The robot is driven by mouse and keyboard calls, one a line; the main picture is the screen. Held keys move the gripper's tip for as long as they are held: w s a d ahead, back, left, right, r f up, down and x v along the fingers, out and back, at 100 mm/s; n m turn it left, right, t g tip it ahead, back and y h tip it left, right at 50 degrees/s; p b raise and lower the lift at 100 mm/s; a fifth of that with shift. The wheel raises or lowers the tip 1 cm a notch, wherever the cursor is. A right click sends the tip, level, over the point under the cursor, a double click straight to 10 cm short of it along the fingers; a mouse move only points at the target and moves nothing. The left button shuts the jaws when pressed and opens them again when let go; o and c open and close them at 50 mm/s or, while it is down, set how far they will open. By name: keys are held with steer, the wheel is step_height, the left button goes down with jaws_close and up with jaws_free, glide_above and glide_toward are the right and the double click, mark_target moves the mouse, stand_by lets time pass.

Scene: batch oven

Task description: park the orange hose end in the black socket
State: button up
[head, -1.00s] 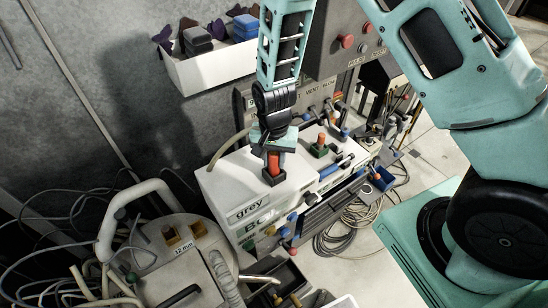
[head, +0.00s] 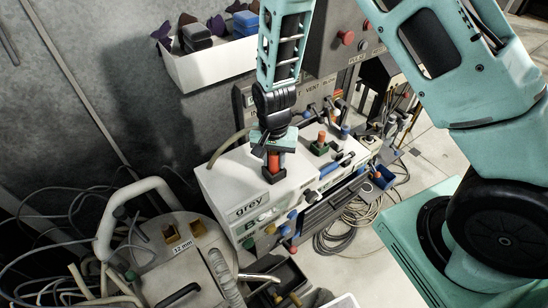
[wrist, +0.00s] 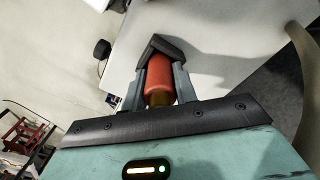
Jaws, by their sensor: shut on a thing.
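The orange hose end (wrist: 159,76) is a short orange-red cylinder with a brass-coloured part nearer my gripper. My gripper (head: 273,155) points down over the white cabinet top and is shut on it; in the wrist view the fingers (wrist: 155,88) lie on both sides of it. The black socket (head: 274,178) is a small dark block on the cabinet top. The orange end stands upright at the socket, its lower part hidden by the rim. In the wrist view the socket's black edge (wrist: 166,45) lies just beyond the orange end. I cannot tell how deep it sits.
A second orange piece stands in a green block (head: 319,149) to the right. The white cabinet (head: 225,190) has a "grey" label, coloured knobs and a blue-handled tool (head: 337,163) at its edge. Levers stand behind. A round machine with a curved handle (head: 135,205) is at lower left.

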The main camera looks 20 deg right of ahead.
steer(key=shift+f, duration=0.35)
stand_by(0.3)
steer(key=o, duration=1.1)
